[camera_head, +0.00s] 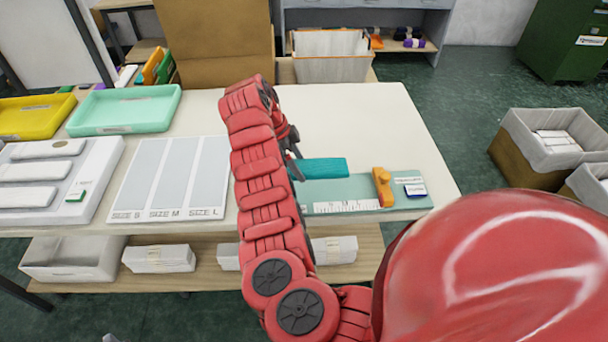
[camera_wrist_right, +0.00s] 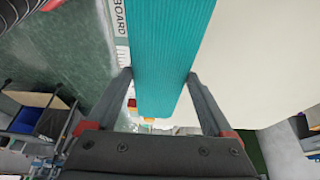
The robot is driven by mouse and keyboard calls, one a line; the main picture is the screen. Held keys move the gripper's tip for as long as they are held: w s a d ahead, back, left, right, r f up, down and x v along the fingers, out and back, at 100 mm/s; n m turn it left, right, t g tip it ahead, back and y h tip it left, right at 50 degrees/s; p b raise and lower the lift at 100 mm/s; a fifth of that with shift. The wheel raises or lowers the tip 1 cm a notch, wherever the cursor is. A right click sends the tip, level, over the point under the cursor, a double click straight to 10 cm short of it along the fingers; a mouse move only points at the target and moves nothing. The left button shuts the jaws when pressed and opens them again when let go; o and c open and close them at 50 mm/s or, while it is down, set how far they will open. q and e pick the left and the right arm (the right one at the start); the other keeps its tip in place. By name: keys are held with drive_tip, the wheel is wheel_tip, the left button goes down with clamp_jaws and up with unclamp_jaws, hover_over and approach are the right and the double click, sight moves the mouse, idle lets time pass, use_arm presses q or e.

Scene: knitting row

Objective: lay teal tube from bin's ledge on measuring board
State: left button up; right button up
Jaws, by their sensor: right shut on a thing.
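The teal tube (camera_head: 322,168) is a ribbed, flat piece over the back part of the grey-green measuring board (camera_head: 345,190). It also fills the middle of the right wrist view (camera_wrist_right: 168,45). My right gripper (camera_head: 294,165) is at the tube's left end in the head view, shut on it, with one finger on each side in the wrist view (camera_wrist_right: 160,78). I cannot tell whether the tube touches the board. The board has a white ruler strip (camera_head: 345,206) at the front and an orange stop (camera_head: 382,187) at its right. My left gripper is out of view.
A white-lined bin (camera_head: 331,56) stands behind the table. On the left are a size chart (camera_head: 172,175), a mint tray (camera_head: 126,110), a yellow tray (camera_head: 35,117) and a white panel (camera_head: 95,170). The white tabletop (camera_head: 350,115) behind the board is clear.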

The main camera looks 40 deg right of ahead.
hover_over(304, 190)
drive_tip(key=a, duration=0.1)
drive_tip(key=f, duration=0.4)
drive_tip(key=shift+w+a+p, duration=0.1)
drive_tip(key=shift+w+p, duration=0.2)
drive_tip(key=shift+w, duration=0.05)
wheel_tip(304, 190, down, 3)
drive_tip(key=shift+f+p, duration=0.15)
drive_tip(key=shift+p, duration=0.45)
drive_tip(key=shift+f+b, duration=0.3)
drive_tip(key=o, duration=1.1)
drive_tip(key=shift+c, duration=0.2)
